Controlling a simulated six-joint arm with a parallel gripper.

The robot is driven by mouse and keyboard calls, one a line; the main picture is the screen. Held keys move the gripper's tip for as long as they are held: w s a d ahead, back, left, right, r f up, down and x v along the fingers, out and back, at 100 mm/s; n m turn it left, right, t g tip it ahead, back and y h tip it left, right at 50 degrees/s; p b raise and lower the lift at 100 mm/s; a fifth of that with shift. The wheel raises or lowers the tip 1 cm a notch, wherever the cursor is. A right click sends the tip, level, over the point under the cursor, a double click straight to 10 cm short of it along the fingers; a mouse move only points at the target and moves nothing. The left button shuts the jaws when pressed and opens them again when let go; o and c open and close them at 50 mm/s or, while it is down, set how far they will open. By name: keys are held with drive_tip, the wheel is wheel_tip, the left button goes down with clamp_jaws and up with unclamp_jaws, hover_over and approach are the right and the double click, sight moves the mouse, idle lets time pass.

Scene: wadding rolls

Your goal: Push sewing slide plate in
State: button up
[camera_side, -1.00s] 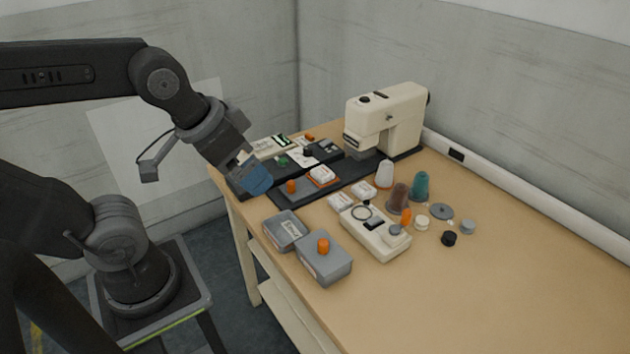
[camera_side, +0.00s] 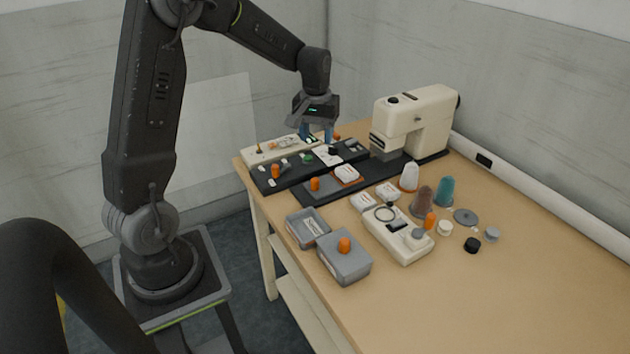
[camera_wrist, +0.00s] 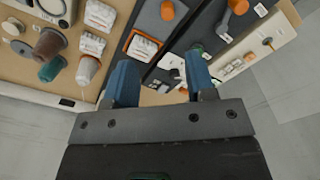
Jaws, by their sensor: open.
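A grey plate with an orange knob (camera_side: 315,184) lies on the dark base in front of the cream sewing machine (camera_side: 415,118); I take it to be the slide plate. An orange-edged opening with a white wadding roll (camera_side: 346,174) is beside it. The knob also shows at the top of the wrist view (camera_wrist: 167,10), with the orange-edged opening (camera_wrist: 142,46) below it. My gripper (camera_side: 316,134) is above the back of the dark control panel (camera_side: 290,174), pointing down. In the wrist view its blue fingers (camera_wrist: 161,80) are apart with nothing held between them.
A cream strip with small parts (camera_side: 268,150) lies behind the panel. Grey boxes (camera_side: 343,264), a cream device (camera_side: 398,240), thread cones (camera_side: 424,202) and small caps stand nearer the front. The right front of the table (camera_side: 500,300) is clear.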

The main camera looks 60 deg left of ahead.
sight(315, 179)
drive_tip(key=shift+n, duration=0.3)
drive_tip(key=f, duration=0.5)
drive_tip(key=a+f, duration=0.1)
drive_tip(key=f, duration=0.9)
drive_tip(key=shift+w+a+f, duration=0.25)
drive_tip(key=shift+a+f, duration=0.15)
clamp_jaws()
